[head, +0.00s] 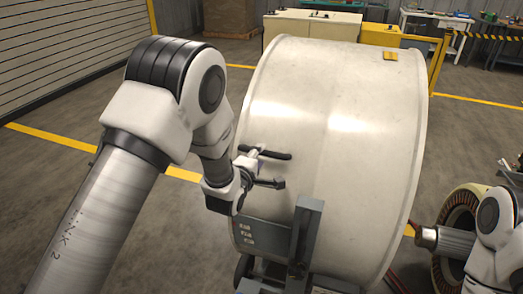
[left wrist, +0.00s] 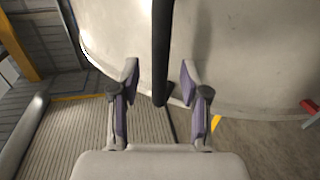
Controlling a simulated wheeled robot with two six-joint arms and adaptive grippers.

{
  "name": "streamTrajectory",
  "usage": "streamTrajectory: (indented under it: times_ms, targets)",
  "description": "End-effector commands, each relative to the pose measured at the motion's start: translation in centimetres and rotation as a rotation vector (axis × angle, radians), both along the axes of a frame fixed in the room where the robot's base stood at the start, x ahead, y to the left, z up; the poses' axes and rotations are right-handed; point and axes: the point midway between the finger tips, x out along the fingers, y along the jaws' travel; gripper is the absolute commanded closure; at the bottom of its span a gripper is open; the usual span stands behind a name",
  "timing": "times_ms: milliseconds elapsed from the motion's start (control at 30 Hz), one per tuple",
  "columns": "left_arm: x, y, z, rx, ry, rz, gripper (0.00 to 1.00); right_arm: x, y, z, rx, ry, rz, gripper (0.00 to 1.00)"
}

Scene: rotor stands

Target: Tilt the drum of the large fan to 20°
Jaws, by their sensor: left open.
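The large fan's white drum (head: 340,130) fills the middle of the head view, held by a grey stand (head: 306,235). A dark handle bar (head: 270,153) stands out at the drum's left side. My left gripper (head: 262,170) is at this bar, close to the drum. In the left wrist view, my open left gripper (left wrist: 160,90) has one finger on each side of a black bar (left wrist: 162,50), with clear gaps on both sides. The pale drum (left wrist: 240,50) lies behind it. Any scale for the angle is not readable. My right gripper does not show.
A ring with copper windings (head: 456,215) stands at the lower right, close to my right arm. Cream cabinets (head: 310,24) and a yellow frame (head: 438,52) stand behind the drum. A shutter (head: 60,45) is at the left. Floor between shutter and drum looks clear.

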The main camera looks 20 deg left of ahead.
Motion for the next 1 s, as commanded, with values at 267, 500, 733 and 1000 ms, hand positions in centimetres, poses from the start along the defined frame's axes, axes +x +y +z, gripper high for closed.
streamTrajectory:
  times_ms: [267, 500, 733, 1000]
  targets:
    - [3.5, -0.1, -0.8, -0.001, 0.002, 0.0, 0.55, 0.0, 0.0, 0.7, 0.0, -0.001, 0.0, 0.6]
    - [3.5, -0.1, -0.8, 0.0, 0.003, 0.001, 0.65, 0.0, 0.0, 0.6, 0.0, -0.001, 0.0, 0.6]
    - [3.5, -0.1, -0.9, 0.0, 0.003, 0.0, 1.0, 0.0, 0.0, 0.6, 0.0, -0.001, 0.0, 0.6]
    - [3.6, 2.1, -2.6, -0.065, 0.007, 0.005, 1.0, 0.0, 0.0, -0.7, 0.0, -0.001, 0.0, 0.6]
